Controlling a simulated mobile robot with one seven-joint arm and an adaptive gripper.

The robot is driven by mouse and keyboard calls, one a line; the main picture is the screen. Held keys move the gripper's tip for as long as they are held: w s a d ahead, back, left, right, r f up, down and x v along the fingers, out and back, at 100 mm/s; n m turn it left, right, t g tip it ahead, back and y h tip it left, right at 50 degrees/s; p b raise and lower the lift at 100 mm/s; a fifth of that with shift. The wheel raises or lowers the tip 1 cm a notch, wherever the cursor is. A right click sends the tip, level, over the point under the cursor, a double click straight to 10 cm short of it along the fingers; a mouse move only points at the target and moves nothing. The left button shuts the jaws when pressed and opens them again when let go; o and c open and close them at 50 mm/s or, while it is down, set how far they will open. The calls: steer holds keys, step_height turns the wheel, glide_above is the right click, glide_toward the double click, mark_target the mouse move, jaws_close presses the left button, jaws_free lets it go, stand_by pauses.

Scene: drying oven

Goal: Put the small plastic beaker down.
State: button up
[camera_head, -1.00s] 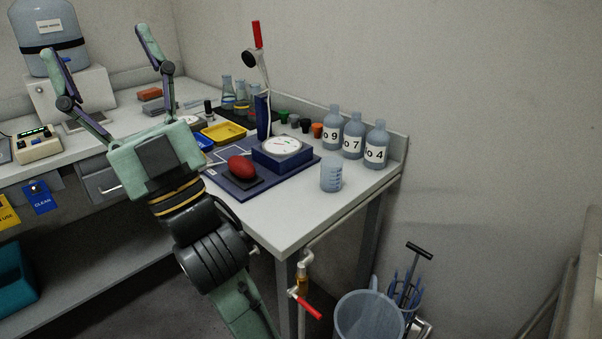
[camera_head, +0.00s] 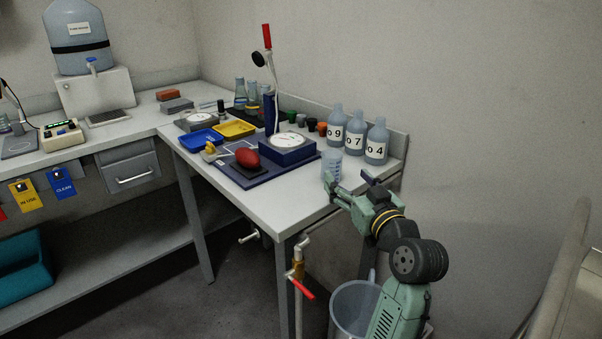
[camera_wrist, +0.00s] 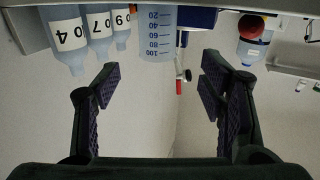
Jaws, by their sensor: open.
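The small plastic beaker (camera_head: 332,164), clear with blue graduations, stands upright on the right bench near its right end, in front of the labelled bottles. My gripper (camera_head: 349,185) is open and empty at the bench's right edge, just in front of the beaker. In the wrist view the beaker (camera_wrist: 157,34) shows at the top, upside down in the picture, beyond the open fingers (camera_wrist: 160,85) and apart from them. In the head view the gripper covers a little of the beaker's lower part.
Bottles marked 9 (camera_head: 336,129), 7 (camera_head: 354,138) and 4 (camera_head: 376,144) stand close behind the beaker. A blue press stand (camera_head: 287,150) with a red object (camera_head: 247,157) is to its left. A red-handled tap (camera_head: 302,288) and a bucket (camera_head: 352,310) are below.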

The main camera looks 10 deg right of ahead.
mark_target(336, 165)
steer(key=x, duration=0.1)
steer(key=p+x, duration=0.1)
steer(key=x, duration=0.3)
steer(key=shift+w+d+f, duration=0.1)
steer(key=shift+d+f, duration=0.2)
steer(key=shift+f, duration=0.05)
steer(key=p+x, duration=0.2)
steer(key=x, duration=0.2)
steer(key=shift+w+a+r, duration=0.1)
steer(key=shift+r, duration=0.05)
steer(key=shift+w+a+p, duration=0.1)
steer(key=shift+w+p, duration=0.2)
steer(key=shift+w, duration=0.2)
steer(key=shift+c, duration=0.6)
steer(key=c, duration=1)
